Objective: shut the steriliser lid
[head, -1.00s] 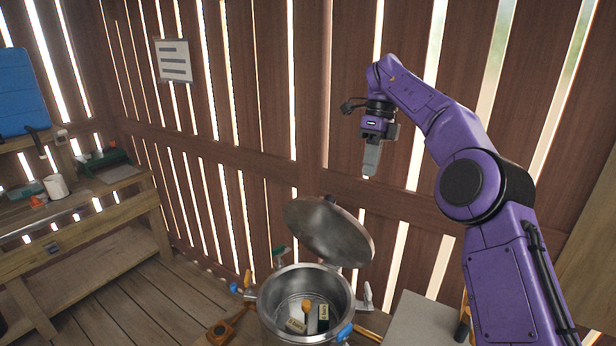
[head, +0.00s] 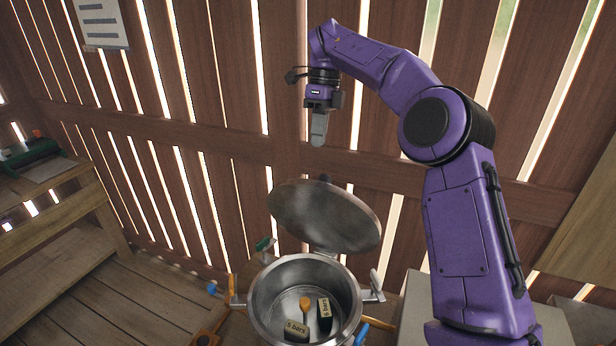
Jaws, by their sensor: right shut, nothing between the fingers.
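The steriliser (head: 262,296) is a round steel pot at the bottom centre of the head view. Its round grey lid (head: 325,215) stands open, tilted up at the pot's back edge. My left gripper is not in view.
A wooden bench (head: 60,205) with a green item (head: 30,152) stands at the left. A grey box-like surface (head: 412,300) is right of the pot. Tools with blue and orange handles surround the pot. A slatted wooden wall (head: 215,110) stands behind.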

